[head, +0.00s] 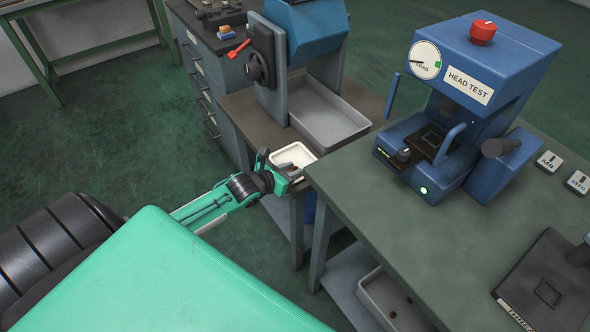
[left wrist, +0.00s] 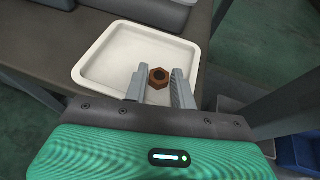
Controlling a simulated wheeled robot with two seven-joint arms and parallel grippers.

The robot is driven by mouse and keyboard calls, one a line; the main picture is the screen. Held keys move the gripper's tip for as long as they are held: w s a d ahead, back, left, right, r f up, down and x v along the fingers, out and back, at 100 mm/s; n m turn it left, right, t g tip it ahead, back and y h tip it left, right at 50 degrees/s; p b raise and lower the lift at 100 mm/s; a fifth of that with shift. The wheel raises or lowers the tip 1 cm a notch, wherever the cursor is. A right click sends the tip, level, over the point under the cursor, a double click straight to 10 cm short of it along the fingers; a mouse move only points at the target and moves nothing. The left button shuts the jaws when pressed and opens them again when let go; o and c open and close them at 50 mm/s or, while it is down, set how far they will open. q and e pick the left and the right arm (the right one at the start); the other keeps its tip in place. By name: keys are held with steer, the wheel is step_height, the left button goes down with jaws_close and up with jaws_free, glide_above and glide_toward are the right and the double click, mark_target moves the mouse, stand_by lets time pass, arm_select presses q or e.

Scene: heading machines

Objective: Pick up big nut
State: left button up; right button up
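A big nut (left wrist: 159,77), brown and hexagonal with a dark hole, lies in a white tray (left wrist: 112,51) in the left wrist view. My left gripper (left wrist: 158,86) is open, with one grey finger on each side of the nut's near part. I cannot tell whether the fingers touch it. In the head view my left gripper (head: 284,178) reaches the near edge of the white tray (head: 303,152), and the nut is too small or hidden to make out clearly. My right gripper is not in view.
The tray sits on a brown bench (head: 245,110) beside a grey-blue press with a grey bin (head: 327,118). A green table (head: 400,240) on the right carries a blue head test machine (head: 475,90). A lower bin (head: 385,300) stands on its shelf.

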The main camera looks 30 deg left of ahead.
arm_select(q)
jaws_close()
steer(key=shift+r, duration=0.15)
